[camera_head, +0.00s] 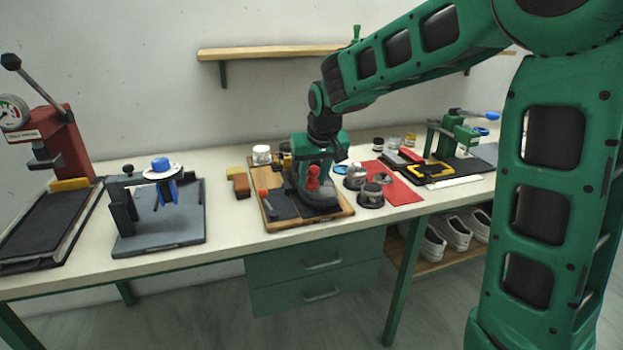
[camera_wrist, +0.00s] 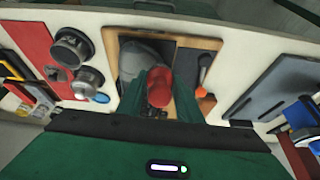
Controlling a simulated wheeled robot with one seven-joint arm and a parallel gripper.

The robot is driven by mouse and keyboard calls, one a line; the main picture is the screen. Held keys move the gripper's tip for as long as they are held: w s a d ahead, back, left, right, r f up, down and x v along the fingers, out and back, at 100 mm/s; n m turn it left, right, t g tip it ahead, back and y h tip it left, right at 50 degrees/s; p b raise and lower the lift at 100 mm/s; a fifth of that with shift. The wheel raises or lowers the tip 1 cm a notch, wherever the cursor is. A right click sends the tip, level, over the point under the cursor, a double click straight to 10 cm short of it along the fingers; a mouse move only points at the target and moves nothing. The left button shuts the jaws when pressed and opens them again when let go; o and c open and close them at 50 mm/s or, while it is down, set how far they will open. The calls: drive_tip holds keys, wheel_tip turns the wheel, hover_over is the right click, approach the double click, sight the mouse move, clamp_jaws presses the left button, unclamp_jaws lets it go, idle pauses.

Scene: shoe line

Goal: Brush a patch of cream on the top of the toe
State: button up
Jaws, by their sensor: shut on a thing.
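My gripper (camera_head: 312,172) is over the wooden board (camera_head: 275,226) on the bench. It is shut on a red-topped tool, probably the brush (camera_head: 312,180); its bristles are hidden. In the wrist view the red top (camera_wrist: 159,87) sits between my two green fingers. A dark grey shoe (camera_head: 322,198) lies on the board beneath and beside the tool. The shoe also shows in the wrist view (camera_wrist: 138,58), partly covered by the tool. I cannot tell whether the tool touches the toe, and no cream patch shows.
A white jar (camera_head: 261,155) stands at the board's back left. An orange-handled tool (camera_head: 264,198) lies on the board's left. Metal pots (camera_head: 371,194) stand to the right by a red mat (camera_head: 398,188).

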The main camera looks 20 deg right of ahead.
drive_tip(key=shift+x, duration=0.85)
idle(0.5)
drive_tip(key=shift+d+r, duration=0.1)
drive_tip(key=shift+d, duration=1.4)
drive_tip(key=d, duration=0.6)
drive_tip(key=shift+a, duration=0.1)
